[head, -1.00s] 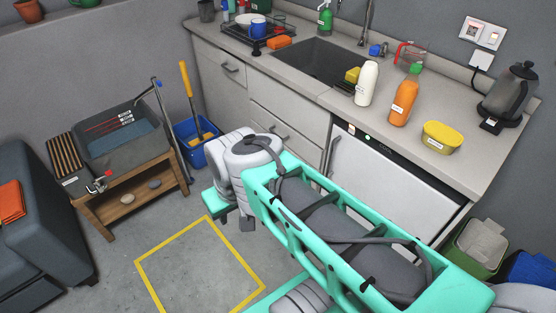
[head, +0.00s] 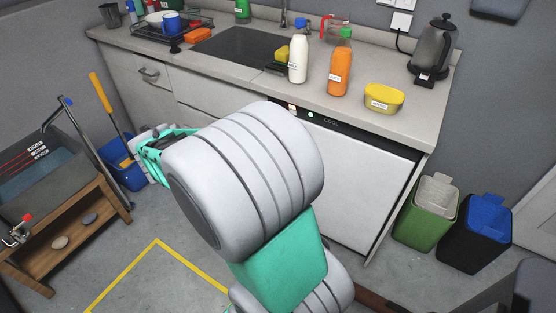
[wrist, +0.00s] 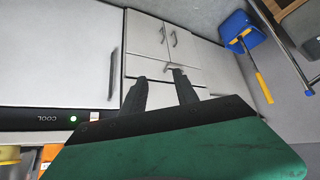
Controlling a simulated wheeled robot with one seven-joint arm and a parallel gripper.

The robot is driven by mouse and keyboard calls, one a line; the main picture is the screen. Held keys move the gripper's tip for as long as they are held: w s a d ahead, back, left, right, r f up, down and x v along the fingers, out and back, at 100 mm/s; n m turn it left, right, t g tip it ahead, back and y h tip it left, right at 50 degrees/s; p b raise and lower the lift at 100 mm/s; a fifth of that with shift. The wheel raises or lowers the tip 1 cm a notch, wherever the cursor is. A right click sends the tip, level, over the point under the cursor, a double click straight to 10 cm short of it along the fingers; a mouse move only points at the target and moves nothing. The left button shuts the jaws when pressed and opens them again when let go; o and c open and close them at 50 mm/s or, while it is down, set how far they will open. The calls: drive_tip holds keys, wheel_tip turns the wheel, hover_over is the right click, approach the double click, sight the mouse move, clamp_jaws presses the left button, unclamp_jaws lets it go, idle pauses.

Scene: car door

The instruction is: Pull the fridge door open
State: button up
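The white fridge door (head: 340,175) is under the counter at the right in the head view, below a dark strip marked COOL. It appears shut. In the wrist view, the door (wrist: 55,55) fills the left side. Its dark bar handle (wrist: 113,75) stands near the door's edge. My gripper (wrist: 159,76) is open, with two dark fingers spread and nothing between them. The handle is just left of the left finger, outside the gap; I cannot tell the depth between them. In the head view my arm hides the handle and the fingers.
White drawers and cupboards (wrist: 155,40) adjoin the fridge. Bottles, including an orange one (head: 340,70), stand on the counter (head: 415,110). A green bin (head: 425,215) and a blue-lidded bin (head: 478,235) stand right of the fridge. A blue bucket (head: 125,168) is at the left.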

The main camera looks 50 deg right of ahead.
drive_tip(key=s+d+f+m+h+b, duration=0.1)
drive_tip(key=d+f+m+h+b, duration=0.35)
drive_tip(key=d+f, duration=0.8)
drive_tip(key=s+d+f+m+h+b, duration=0.1)
drive_tip(key=s+d+f+h+b, duration=0.1)
drive_tip(key=d+f+h+b, duration=1)
drive_tip(key=w+d+r+y+p, duration=0.1)
drive_tip(key=d, duration=0.2)
drive_tip(key=d+y+p, duration=0.2)
drive_tip(key=d, duration=0.2)
drive_tip(key=w+d+r+y+p, duration=0.1)
drive_tip(key=d+y, duration=0.1)
drive_tip(key=d, duration=0.1)
drive_tip(key=shift+w+d+r+p, duration=0.3)
drive_tip(key=shift+c, duration=0.2)
clamp_jaws()
